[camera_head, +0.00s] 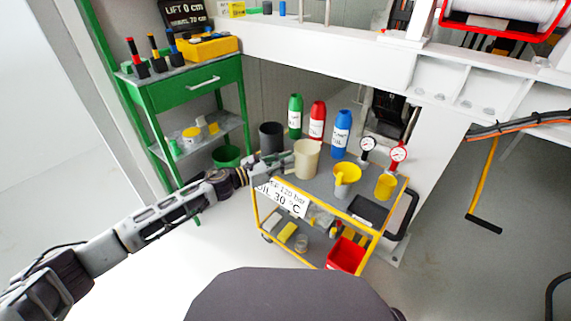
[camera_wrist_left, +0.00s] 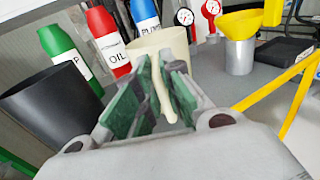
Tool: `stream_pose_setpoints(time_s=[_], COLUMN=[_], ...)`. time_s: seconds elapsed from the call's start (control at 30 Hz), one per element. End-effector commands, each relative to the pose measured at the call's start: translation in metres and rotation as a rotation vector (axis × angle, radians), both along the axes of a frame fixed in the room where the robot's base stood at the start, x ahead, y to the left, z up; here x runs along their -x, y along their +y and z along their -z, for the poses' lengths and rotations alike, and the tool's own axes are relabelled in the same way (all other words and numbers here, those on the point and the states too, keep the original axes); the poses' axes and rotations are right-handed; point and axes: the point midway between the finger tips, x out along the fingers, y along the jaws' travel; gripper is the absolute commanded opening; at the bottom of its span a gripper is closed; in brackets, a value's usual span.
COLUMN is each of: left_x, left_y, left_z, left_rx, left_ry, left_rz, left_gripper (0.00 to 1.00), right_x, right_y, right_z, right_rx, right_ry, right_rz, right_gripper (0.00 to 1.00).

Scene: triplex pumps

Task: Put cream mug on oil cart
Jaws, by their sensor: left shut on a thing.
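The cream mug (camera_head: 306,160) is at the left half of the grey-topped oil cart (camera_head: 321,193) in the head view. My left gripper (camera_head: 284,163) reaches in from the left and is shut on the mug's handle side. In the left wrist view the mug (camera_wrist_left: 160,46) shows beyond the fingers, with its handle (camera_wrist_left: 162,95) between the green finger pads of the left gripper (camera_wrist_left: 160,95). The mug looks upright. Whether its base touches the cart top cannot be told, as the fingers hide it. My right gripper is not in view.
A dark cup (camera_head: 271,138) stands behind the gripper. Green (camera_head: 295,117), red (camera_head: 317,121) and blue (camera_head: 341,133) bottles line the back. A yellow funnel (camera_head: 346,175) and a yellow mug (camera_head: 385,187) stand to the right. A green workbench (camera_head: 190,88) is at left.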

Motion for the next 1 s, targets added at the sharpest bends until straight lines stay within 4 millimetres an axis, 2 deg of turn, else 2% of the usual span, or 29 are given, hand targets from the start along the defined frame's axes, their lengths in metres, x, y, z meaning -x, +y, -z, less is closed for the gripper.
stream_pose_setpoints(time_s=[0.5, 0.53, 0.7, 1.0], left_x=[-0.0001, -0.0001, -0.0002, -0.0001], left_y=[0.0001, 0.0002, 0.0003, 0.0002], left_z=[0.0029, 0.0033, 0.0029, 0.0028], left_rx=[-0.001, -0.001, -0.001, -0.001], left_ry=[-0.001, -0.001, -0.001, -0.001], left_rz=[0.000, -0.001, -0.001, 0.000], left_gripper=[0.00, 0.11, 0.31, 0.31], right_x=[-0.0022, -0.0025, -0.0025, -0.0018], right_y=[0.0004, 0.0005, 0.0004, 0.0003], right_z=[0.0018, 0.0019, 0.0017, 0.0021], right_rx=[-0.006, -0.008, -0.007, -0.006], right_ry=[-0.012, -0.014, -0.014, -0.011], right_rz=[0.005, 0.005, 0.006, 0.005], right_gripper=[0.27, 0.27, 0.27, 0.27])
